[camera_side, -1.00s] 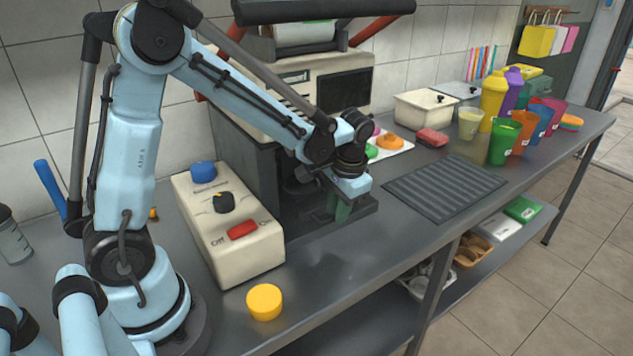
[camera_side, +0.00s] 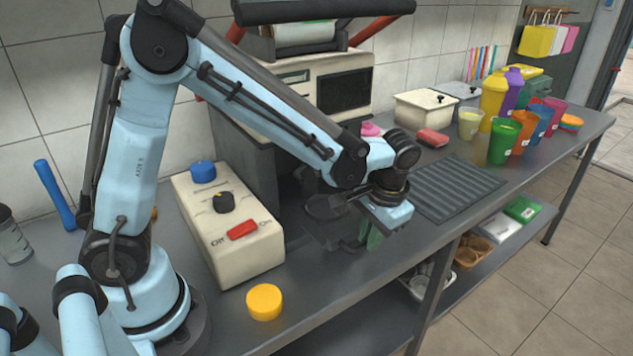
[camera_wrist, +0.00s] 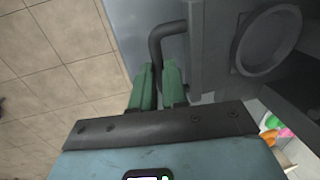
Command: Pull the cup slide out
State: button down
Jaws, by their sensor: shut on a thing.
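The cup slide (camera_side: 318,236) is a dark plate with a round ring, sticking out of the front of the press (camera_side: 345,85). The wrist view shows the slide (camera_wrist: 212,55) from above, with its ring (camera_wrist: 268,40) at the upper right. A bent grey handle (camera_wrist: 158,42) stands at the slide's edge. My gripper (camera_side: 370,236) is low at the slide's front. Its green fingers (camera_wrist: 158,88) are shut on the handle. In the side view my wrist hides the handle and part of the slide.
A control box (camera_side: 230,225) with knobs and a red switch stands left of the slide. A yellow cap (camera_side: 264,302) lies in front of it. A ribbed drain mat (camera_side: 455,188) lies to the right, with coloured cups (camera_side: 504,140) beyond. The counter's front edge is near my gripper.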

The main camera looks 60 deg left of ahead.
jog(key=d, duration=0.9)
jog(key=shift+d, duration=0.25)
jog(key=c, duration=1.1)
grip_release()
jog(key=shift+c, duration=0.2)
notch_tip(320, 180, up, 12)
jog(key=d, duration=0.2)
